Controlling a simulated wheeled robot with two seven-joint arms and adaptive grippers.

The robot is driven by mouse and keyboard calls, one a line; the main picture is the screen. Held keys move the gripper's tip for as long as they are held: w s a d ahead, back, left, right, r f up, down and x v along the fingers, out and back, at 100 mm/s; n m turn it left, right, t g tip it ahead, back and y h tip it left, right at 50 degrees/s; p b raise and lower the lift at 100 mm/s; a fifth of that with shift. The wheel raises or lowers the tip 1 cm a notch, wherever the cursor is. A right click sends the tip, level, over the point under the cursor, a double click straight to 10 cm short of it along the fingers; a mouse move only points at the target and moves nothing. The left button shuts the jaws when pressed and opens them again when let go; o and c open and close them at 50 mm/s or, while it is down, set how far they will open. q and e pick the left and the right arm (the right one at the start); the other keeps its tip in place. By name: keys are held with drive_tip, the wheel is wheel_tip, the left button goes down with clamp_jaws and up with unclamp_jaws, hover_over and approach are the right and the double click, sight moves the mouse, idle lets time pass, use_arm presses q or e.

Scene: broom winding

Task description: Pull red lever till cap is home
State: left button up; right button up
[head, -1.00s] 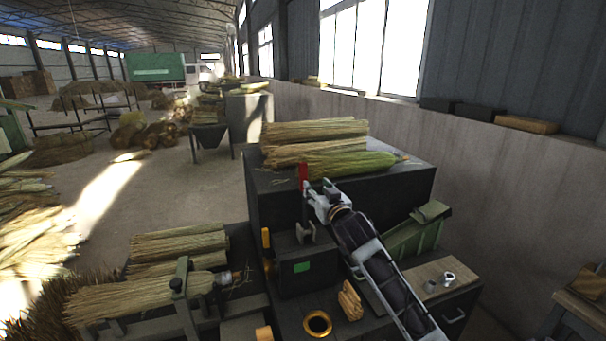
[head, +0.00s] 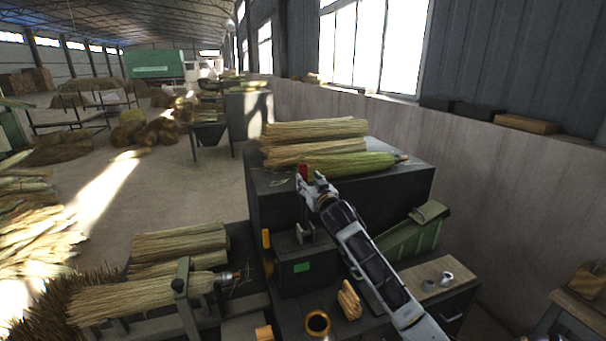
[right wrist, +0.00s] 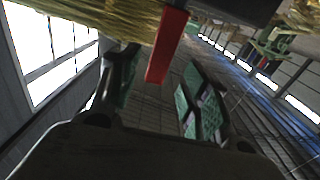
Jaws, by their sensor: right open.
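The red lever (head: 303,171) stands upright at the front left corner of the dark machine block, in front of the broom bundles. My right gripper (head: 308,184) is at the lever; its open fingers partly hide the lever's lower part. In the right wrist view the red lever (right wrist: 167,46) reaches down between the two spread fingers (right wrist: 160,92), nearer the left one; contact cannot be told. A brass ring-like part (head: 318,321), perhaps the cap, is at the bottom edge, with a dark opening. My left gripper is out of view.
A straw broom (head: 140,298) lies clamped in a holder at the lower left. Straw bundles (head: 315,135) lie on the dark block (head: 400,185). A green bin (head: 415,230) and a small wood-topped cabinet (head: 435,275) are right of my arm.

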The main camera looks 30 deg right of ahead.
sight(304, 175)
drive_tip(key=shift+p+x, duration=0.8)
drive_tip(key=shift+x, duration=2.4)
drive_tip(key=shift+a, duration=0.1)
drive_tip(key=shift+c, duration=0.4)
clamp_jaws()
